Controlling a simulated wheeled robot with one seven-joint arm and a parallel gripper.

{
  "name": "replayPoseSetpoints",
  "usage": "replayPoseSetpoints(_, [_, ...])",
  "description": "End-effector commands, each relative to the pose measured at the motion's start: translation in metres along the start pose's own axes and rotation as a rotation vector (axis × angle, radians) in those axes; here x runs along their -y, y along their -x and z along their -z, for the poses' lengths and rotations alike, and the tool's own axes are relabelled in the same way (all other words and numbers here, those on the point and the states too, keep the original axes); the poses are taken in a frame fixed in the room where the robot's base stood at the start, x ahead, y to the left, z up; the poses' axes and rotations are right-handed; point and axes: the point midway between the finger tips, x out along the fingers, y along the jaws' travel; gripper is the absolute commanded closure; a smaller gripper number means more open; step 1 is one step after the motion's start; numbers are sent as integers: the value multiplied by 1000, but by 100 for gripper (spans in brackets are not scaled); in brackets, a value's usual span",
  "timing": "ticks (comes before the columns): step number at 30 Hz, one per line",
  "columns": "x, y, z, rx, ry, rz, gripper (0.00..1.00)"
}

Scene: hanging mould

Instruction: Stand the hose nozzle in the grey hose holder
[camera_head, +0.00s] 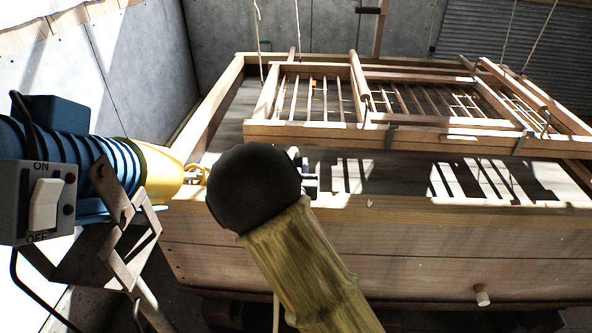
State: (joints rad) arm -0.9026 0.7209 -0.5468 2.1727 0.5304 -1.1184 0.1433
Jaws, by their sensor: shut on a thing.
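The bamboo-like shaft with a black ball at its top, which fills the near middle, hides most of what is behind it. Small grey and dark parts (310,180) show just right of the black ball, over the near rim of the wooden vat. They may be part of my gripper, but its fingertips are not clear. I cannot make out the hose nozzle or the grey hose holder. A thin pale line (276,310) hangs below the ball; I cannot tell what it is.
The large wooden vat (400,240) fills the middle and right. A slatted wooden frame (310,130) hangs on ropes above it. A small wooden peg (482,295) sticks out of its front. Grey walls (140,60) stand left and behind.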

Motion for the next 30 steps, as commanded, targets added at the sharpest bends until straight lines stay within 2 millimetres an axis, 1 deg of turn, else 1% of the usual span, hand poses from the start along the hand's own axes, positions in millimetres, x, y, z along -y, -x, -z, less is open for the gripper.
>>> replayPoseSetpoints(1, [0, 0, -8, 1, 3, -1, 100])
replayPoseSetpoints(3, [-1, 0, -10, -1, 0, -1, 100])
replayPoseSetpoints(10, [-1, 0, -10, -2, -1, -2, 100])
replayPoseSetpoints(18, [-1, 0, -17, -2, -1, -2, 100])
replayPoseSetpoints(19, [-1, 0, -16, -1, -1, -2, 68])
replayPoseSetpoints(21, [-1, 0, -16, -1, -1, -2, 54])
replayPoseSetpoints(22, [-1, 0, -16, -1, -1, -2, 50])
replayPoseSetpoints(30, [-1, 0, -16, -1, -1, -2, 50])
